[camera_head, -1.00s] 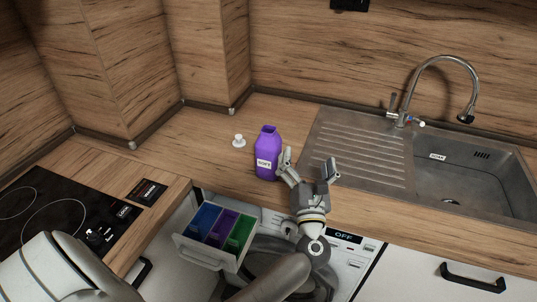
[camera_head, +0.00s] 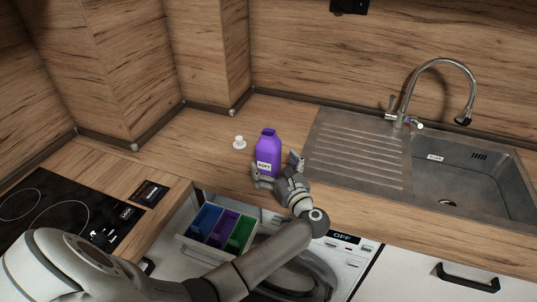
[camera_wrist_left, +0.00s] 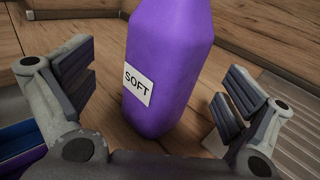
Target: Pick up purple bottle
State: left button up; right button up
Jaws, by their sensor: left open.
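The purple bottle (camera_head: 268,151) with a white SOFT label stands upright on the wooden counter, its top uncapped. It fills the middle of the left wrist view (camera_wrist_left: 168,65). My left gripper (camera_head: 277,169) is open at the front of the bottle, with one finger on each side of it. In the left wrist view the fingers (camera_wrist_left: 150,95) show gaps on both sides of the bottle. My right gripper is not in view.
A small white cap (camera_head: 239,142) lies on the counter left of the bottle. The open detergent drawer (camera_head: 201,252) has blue, purple and green compartments. A sink (camera_head: 478,183) with a tap (camera_head: 408,100) is at right, a black hob (camera_head: 50,215) at left.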

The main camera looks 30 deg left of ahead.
pick_arm(q)
jog(key=x, duration=0.1)
jog(key=p+x, duration=0.2)
jog(key=x, duration=0.1)
jog(key=shift+w+r, duration=0.25)
jog(key=shift+w, duration=0.05)
jog(key=shift+w+a+f, duration=0.1)
jog(key=shift+w+a, duration=0.05)
jog(key=shift+a, duration=0.05)
jog(key=shift+c, duration=1.2)
jog(key=c, duration=1.4)
jog(key=shift+o, duration=0.2)
